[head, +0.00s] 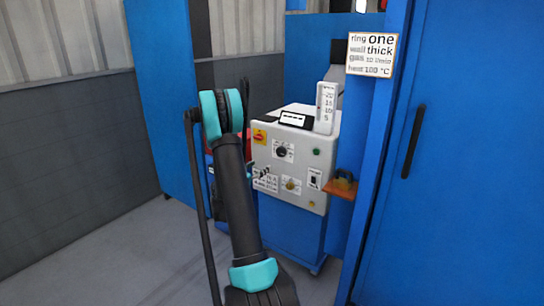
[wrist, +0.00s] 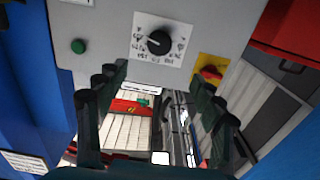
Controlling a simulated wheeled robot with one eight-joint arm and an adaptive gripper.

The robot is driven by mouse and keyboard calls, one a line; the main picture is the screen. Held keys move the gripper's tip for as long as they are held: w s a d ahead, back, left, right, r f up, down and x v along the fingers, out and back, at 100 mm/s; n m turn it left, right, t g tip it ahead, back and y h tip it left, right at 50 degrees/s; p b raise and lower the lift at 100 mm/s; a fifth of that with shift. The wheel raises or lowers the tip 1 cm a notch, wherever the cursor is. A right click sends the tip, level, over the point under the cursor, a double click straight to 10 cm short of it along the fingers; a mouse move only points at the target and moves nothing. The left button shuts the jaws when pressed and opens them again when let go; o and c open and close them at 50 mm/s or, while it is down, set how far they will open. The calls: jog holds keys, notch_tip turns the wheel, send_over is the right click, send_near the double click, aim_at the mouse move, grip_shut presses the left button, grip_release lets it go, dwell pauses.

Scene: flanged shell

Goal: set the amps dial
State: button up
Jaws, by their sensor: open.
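The grey control panel (head: 297,166) of a white and blue machine carries a black dial (head: 281,151) on a white scale plate, and a lower dial (head: 291,185) on another plate. I cannot read which one is marked amps. In the wrist view, which looks inverted, the black dial (wrist: 158,42) shows with its pale pointer mark toward the left; the scale lettering is too small to read surely. My gripper (wrist: 159,80) is open and empty, its fingers apart below the dial in that view and not touching it. In the head view my arm hides most of the gripper.
A red and yellow switch (head: 259,136) and a green button (head: 316,151) flank the upper dial. An orange shelf (head: 340,188) juts out at the panel's right. A sign (head: 371,54) hangs above, beside a blue door (head: 465,150). Grey floor (head: 140,250) is clear at left.

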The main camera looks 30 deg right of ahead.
aim_at(280, 153)
jog(key=x, duration=1.6)
jog(key=shift+d, duration=0.4)
jog(key=c, duration=1.2)
